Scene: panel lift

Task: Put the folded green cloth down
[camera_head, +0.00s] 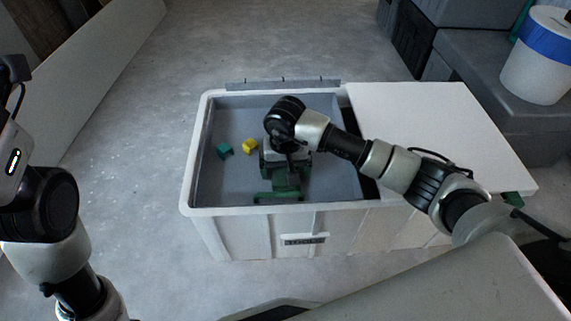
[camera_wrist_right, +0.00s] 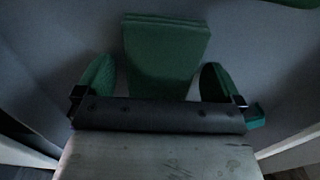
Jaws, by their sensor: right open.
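The folded green cloth (camera_wrist_right: 165,55) lies flat, in layers, between and beyond the two green fingers in the right wrist view. In the head view, green (camera_head: 278,197) that looks like its edge shows below my right gripper (camera_head: 285,180), on the grey floor of the crate (camera_head: 199,205). My right gripper, also in the wrist view (camera_wrist_right: 160,85), points down inside the crate. Its fingers are apart, one on each side of the cloth, with gaps beside it. My wrist hides part of the cloth in the head view. Only my left arm's links show at the left edge; its fingers are out of frame.
A teal block (camera_head: 224,151) and a yellow block (camera_head: 250,146) lie in the crate, left of my gripper. A white panel (camera_head: 440,130) covers the crate's right side. A white bucket with a blue band (camera_head: 537,60) stands at the back right.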

